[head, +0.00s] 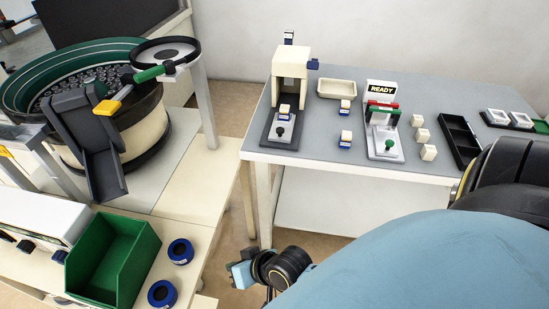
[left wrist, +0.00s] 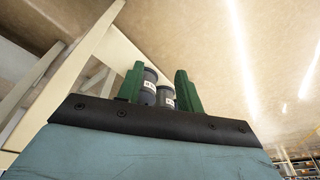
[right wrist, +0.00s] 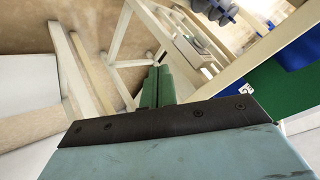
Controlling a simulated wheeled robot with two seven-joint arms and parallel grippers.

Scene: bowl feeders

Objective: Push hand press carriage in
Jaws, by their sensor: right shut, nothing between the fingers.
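The hand press (head: 290,65) is a beige frame on a dark base at the table's left end. Its carriage (head: 281,133), with a round knob, stands out at the front and bears a white-and-blue part (head: 285,111). My left gripper (left wrist: 160,85) is open in the left wrist view; two labelled grey cylinders (left wrist: 149,88) show between its green fingers, whether held or beyond I cannot tell. My right gripper (right wrist: 157,85) has its green fingers together, empty, away from the press. In the head view, one of my wrists shows low in the middle, clear of the table.
A fixture with a READY sign (head: 381,87) and green knob stands right of the press. Loose blocks (head: 345,138), a beige tray (head: 337,88) and a black tray (head: 459,141) share the table. A bowl feeder (head: 75,80) and green bin (head: 112,255) are left.

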